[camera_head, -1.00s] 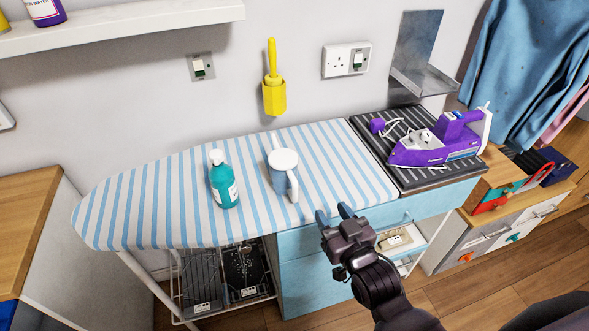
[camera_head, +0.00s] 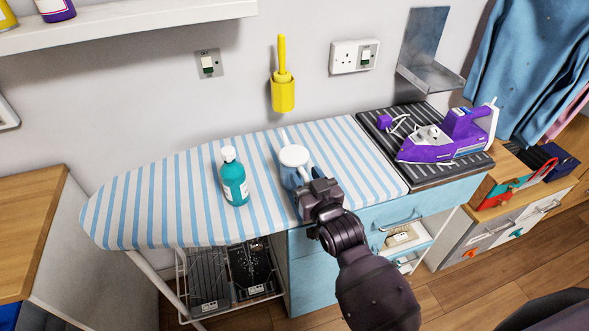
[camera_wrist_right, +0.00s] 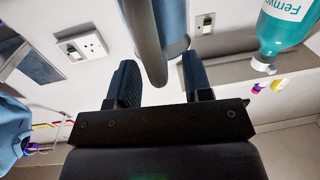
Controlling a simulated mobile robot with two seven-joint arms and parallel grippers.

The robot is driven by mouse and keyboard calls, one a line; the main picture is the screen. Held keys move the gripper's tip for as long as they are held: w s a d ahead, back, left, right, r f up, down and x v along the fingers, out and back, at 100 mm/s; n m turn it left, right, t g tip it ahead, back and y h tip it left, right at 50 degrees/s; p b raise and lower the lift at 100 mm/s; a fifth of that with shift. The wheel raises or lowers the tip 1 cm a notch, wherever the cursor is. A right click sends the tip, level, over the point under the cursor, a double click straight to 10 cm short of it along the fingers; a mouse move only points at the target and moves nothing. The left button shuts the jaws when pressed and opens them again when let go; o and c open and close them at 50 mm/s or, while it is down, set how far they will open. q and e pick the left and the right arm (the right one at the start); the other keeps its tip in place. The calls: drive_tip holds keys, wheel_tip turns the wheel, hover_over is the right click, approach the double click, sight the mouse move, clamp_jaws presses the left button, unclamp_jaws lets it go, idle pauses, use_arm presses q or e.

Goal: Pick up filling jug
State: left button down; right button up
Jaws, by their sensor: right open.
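The filling jug (camera_head: 293,163) is a blue jug with a white top, standing on the striped ironing board (camera_head: 150,200). My right gripper (camera_head: 309,190) is at the jug's front in the head view and hides its lower part and handle. In the right wrist view the open jaws of the right gripper (camera_wrist_right: 157,82) have the jug's grey-blue handle (camera_wrist_right: 146,45) between them. Gaps show on both sides of the handle, so the jaws are apart from it. The jug's body (camera_wrist_right: 172,25) shows behind the handle. My left gripper is not in view.
A teal bottle (camera_head: 234,180) stands left of the jug; it also shows in the right wrist view (camera_wrist_right: 283,35). A purple iron (camera_head: 450,135) rests on the dark ribbed mat at right. A yellow holder (camera_head: 283,95) hangs on the wall behind. The board's left part is clear.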

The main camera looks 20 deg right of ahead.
drive_tip(key=shift+w, duration=0.45)
clamp_jaws()
drive_tip(key=shift+r, duration=0.1)
